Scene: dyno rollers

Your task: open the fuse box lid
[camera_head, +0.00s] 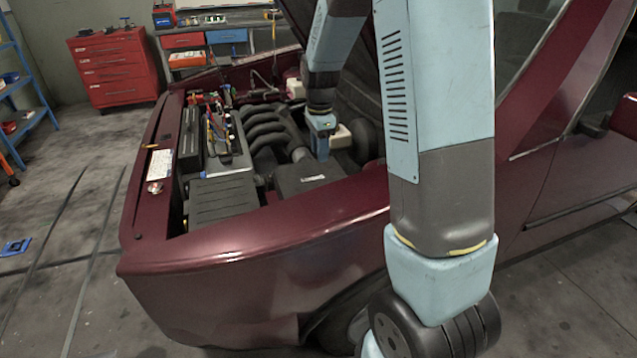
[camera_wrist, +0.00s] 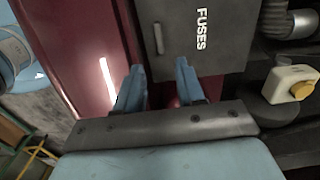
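The fuse box (camera_head: 297,181) is a dark grey box in the engine bay, near the fender. Its flat lid (camera_wrist: 218,58) fills the upper middle of the wrist view and carries the white word FUSES. The lid looks shut. A small bar handle (camera_wrist: 157,38) sits at the lid's left side. My gripper (camera_wrist: 159,72) is open, with nothing between its two blue fingers. The handle lies just beyond the gap between the fingertips, roughly in line with it. In the head view my gripper (camera_head: 321,152) is at the box's far side; contact cannot be told.
The maroon fender (camera_wrist: 75,50) runs close beside the box. A white reservoir with a yellow cap (camera_wrist: 293,85) and a ribbed hose (camera_wrist: 287,22) lie to the right. The engine (camera_head: 268,135) and battery-like black cover (camera_head: 222,197) are left of the box. The raised hood is behind my arm.

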